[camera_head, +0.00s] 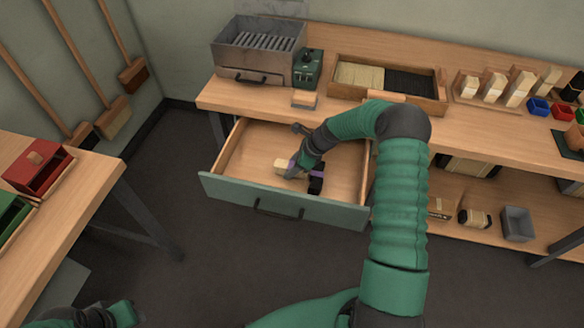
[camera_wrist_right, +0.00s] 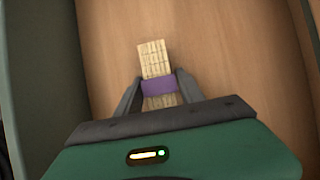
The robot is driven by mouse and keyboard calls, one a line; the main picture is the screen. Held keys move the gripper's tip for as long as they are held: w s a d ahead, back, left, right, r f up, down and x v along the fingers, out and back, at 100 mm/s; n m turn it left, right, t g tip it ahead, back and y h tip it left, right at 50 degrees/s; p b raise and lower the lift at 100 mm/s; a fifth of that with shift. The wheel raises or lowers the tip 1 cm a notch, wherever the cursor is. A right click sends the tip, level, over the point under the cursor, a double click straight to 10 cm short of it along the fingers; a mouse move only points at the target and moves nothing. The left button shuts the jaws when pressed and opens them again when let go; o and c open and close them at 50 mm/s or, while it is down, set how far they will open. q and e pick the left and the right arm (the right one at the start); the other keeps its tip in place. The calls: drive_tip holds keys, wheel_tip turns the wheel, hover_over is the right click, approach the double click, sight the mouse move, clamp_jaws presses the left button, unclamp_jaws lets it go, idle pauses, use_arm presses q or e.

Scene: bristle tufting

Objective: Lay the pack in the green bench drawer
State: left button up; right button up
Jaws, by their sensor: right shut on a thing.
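The pack, a pale bristle bundle (camera_head: 281,165) with a purple band, is inside the open green-fronted bench drawer (camera_head: 228,190). My right gripper (camera_head: 293,172) reaches down into the drawer. In the right wrist view, its two fingers (camera_wrist_right: 158,92) close on the sides of the pack (camera_wrist_right: 154,58) at the purple band. The wooden drawer floor (camera_wrist_right: 230,50) lies beneath; I cannot tell whether the pack touches it. A dark and purple shape (camera_head: 316,183) beside the gripper is unclear. Part of my left arm shows at the bottom left; its jaws are not clear.
The bench top (camera_head: 480,128) above the drawer holds a metal grate box (camera_head: 255,60), a green device (camera_head: 308,67) and a tray of bristles (camera_head: 440,95). A side table (camera_head: 75,205) with red and green bins stands left. Bare drawer floor (camera_head: 345,165) shows right of the gripper.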

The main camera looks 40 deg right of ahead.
drive_tip(key=shift+f, duration=0.1)
drive_tip(key=o, duration=1.4)
drive_tip(key=shift+d, duration=0.15)
drive_tip(key=shift+o, duration=0.2)
drive_tip(key=shift+d, duration=0.1)
